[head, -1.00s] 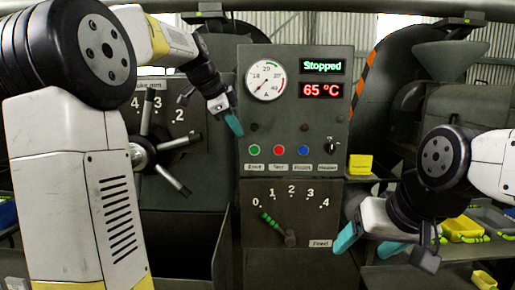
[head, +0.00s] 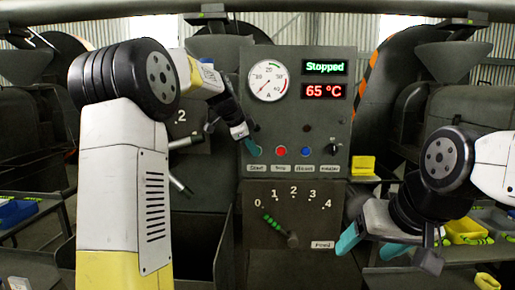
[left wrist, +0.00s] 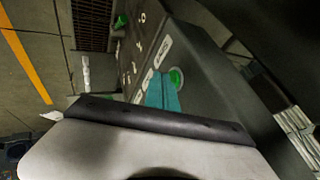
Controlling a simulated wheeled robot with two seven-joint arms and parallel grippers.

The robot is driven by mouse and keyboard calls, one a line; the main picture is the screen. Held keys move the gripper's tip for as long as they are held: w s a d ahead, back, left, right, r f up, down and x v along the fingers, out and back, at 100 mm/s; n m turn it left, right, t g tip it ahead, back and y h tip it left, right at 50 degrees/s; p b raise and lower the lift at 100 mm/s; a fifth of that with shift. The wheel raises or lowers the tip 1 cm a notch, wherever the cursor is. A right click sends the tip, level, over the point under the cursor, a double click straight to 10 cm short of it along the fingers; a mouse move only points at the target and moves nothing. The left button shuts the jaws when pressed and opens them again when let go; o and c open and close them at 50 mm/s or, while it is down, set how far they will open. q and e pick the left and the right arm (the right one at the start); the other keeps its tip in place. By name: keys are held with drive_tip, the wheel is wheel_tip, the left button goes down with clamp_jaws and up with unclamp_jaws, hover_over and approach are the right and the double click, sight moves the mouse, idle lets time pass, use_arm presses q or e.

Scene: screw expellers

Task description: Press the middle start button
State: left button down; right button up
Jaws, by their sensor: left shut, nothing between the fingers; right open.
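The middle machine's control panel (head: 295,120) stands straight ahead, with its display (head: 325,68) reading "Stopped". The start button at the left end of the button row is covered by my left fingertips in the head view; its label (head: 255,168) shows below. In the left wrist view, the green start button (left wrist: 176,78) shows just beyond the teal fingertips. My left gripper (head: 251,146) is shut and empty, right at the button; I cannot tell whether it touches. My right gripper (head: 372,243) is open and empty, low at the right of the panel.
A red button (head: 281,151), a blue button (head: 305,152) and a black heater knob (head: 331,149) sit right of the start button. A green-handled feed lever (head: 280,228) is below. A yellow bin (head: 363,165) stands right of the panel.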

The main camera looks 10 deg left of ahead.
use_arm(q)
drive_tip(key=shift+w, duration=0.4)
drive_tip(key=shift+w+a+r, duration=0.1)
drive_tip(key=shift+w+a, duration=0.05)
drive_tip(key=shift+w, duration=0.6)
